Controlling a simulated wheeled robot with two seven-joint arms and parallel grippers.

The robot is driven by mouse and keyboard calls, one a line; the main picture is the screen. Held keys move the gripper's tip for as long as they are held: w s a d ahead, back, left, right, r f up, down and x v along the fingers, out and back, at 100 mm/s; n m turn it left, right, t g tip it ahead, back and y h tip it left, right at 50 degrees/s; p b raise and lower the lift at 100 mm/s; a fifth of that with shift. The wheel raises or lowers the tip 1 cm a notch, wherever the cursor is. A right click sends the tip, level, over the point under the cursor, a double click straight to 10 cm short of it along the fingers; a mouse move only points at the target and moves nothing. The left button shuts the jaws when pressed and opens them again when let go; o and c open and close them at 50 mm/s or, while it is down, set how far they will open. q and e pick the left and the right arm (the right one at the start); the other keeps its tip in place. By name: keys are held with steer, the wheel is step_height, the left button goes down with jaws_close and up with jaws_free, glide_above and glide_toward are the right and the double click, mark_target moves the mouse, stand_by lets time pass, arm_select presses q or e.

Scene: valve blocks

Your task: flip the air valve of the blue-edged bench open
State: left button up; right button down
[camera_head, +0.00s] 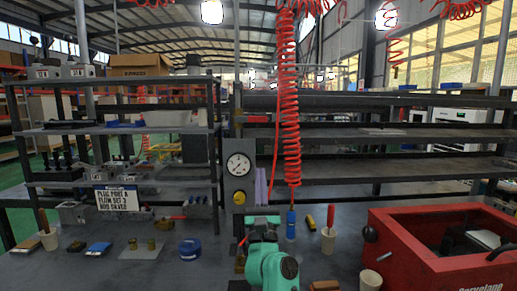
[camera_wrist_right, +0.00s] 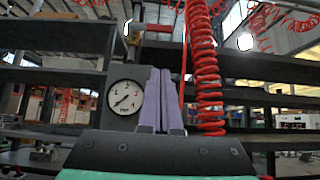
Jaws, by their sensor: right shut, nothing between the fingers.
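A red lever (camera_head: 258,119), which looks like the air valve's handle, sticks out level to the right of an upright pipe above the round gauge (camera_head: 238,164). It also shows at the top of the right wrist view (camera_wrist_right: 160,28). My right gripper (camera_head: 260,171) points up, its two lavender fingers together and empty, just right of the gauge panel. In the right wrist view the fingers (camera_wrist_right: 164,70) stand below the lever and right of the gauge. Contact with the panel cannot be told. No blue bench edge shows. My left gripper is not in view.
A red coiled hose (camera_head: 291,100) hangs just right of the fingers. A yellow knob (camera_head: 239,197) is under the gauge. A red toolbox (camera_head: 400,245) stands at the right. Shelves (camera_head: 120,130) with parts and a sign (camera_head: 117,198) are at the left.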

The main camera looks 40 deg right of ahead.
steer(key=p, duration=0.9)
glide_toward(251, 119)
steer(key=w+d+r, duration=0.3)
steer(key=d, duration=0.2)
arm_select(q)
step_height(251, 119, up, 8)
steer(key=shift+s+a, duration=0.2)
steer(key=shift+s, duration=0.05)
arm_select(e)
steer(key=shift+w, duration=0.1)
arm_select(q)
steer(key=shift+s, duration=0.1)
arm_select(e)
steer(key=shift+r+n, duration=0.1)
steer(key=shift+n, duration=0.4)
